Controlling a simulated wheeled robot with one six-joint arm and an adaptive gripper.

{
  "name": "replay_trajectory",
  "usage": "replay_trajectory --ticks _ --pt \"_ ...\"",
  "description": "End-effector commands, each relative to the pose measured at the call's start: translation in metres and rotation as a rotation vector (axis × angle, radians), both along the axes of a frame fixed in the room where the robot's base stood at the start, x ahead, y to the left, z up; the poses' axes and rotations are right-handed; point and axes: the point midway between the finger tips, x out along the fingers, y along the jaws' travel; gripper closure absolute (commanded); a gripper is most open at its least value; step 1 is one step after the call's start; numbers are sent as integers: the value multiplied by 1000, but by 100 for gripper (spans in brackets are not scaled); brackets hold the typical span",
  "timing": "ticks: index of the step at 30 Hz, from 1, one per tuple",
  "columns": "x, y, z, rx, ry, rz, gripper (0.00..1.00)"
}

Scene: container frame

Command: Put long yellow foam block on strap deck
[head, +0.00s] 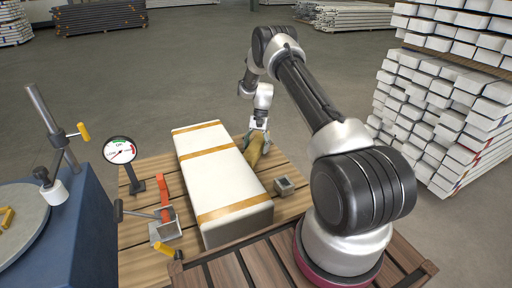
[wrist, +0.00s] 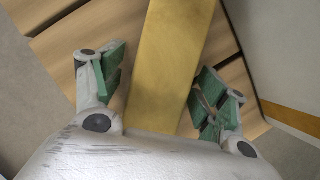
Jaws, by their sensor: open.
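The long yellow foam block (head: 255,150) lies on the slatted wooden platform, just right of a long white box. In the wrist view the yellow block (wrist: 170,60) runs up the picture between my fingers. My gripper (head: 259,130) is over the block, pointing down. Its green-padded fingers (wrist: 160,88) are spread on either side of the block, with a visible gap on each side. The white box (head: 212,165) has tan straps across its top, which is bare; I cannot tell for sure that it is the strap deck.
A small grey square tube (head: 284,186) stands right of the box. A gauge on a stand (head: 120,152), a red-orange strip (head: 164,190) and a grey bracket (head: 165,227) are at its left. A blue cabinet (head: 85,220) stands at far left. Stacked white beams (head: 440,110) rise at right.

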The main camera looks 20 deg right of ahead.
Motion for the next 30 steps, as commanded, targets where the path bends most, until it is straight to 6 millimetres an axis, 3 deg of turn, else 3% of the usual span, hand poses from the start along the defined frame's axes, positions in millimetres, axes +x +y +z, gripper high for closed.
replay_trajectory --ticks 5,15,21,30 --pt "3 -3 9 0 -1 0 27" --pt "23 -23 74 0 -2 -2 27" --pt "31 -31 102 0 -1 0 27" --pt "33 -34 110 6 -10 21 27"
